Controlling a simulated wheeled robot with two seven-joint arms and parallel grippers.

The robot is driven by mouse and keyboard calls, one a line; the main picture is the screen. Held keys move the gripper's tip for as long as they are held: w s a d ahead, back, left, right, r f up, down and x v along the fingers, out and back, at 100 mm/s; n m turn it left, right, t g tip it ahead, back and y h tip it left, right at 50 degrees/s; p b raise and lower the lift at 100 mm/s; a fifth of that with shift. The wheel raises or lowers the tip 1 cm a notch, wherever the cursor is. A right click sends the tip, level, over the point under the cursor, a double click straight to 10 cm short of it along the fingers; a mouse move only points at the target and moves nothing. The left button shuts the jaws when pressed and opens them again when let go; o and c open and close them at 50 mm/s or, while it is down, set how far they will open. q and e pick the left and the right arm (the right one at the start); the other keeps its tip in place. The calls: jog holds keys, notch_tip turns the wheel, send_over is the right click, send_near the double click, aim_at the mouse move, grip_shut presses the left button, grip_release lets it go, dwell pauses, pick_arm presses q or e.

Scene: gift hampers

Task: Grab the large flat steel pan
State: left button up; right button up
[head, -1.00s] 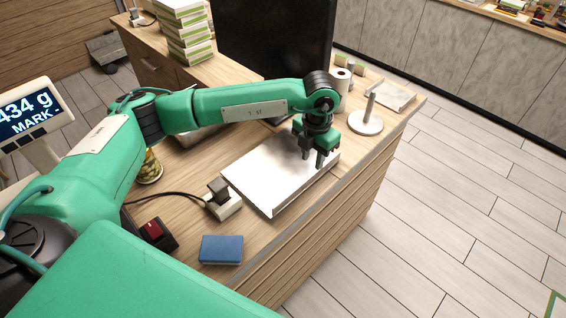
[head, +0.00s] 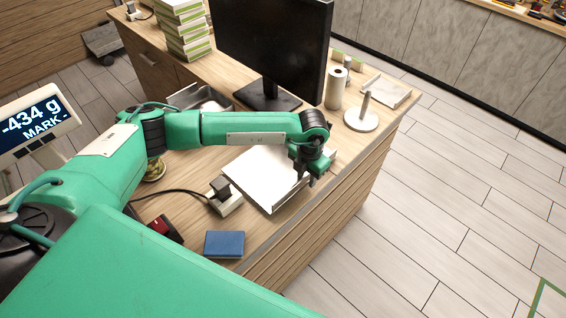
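The large flat steel pan (head: 262,182) is a pale, shiny, low rectangular slab near the wooden counter's front edge. My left forearm crosses above its far side. My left gripper (head: 306,181) is at the pan's right-hand edge, pointing down, with its two dark fingers apart. One finger appears over the pan and the other just outside its edge; I cannot tell whether either touches it. My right gripper is not in view.
Stacked boxes (head: 184,28) stand farther back. Floor at right is clear.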

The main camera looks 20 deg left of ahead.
pick_arm(q)
jog(key=shift+c, duration=0.4)
grip_shut()
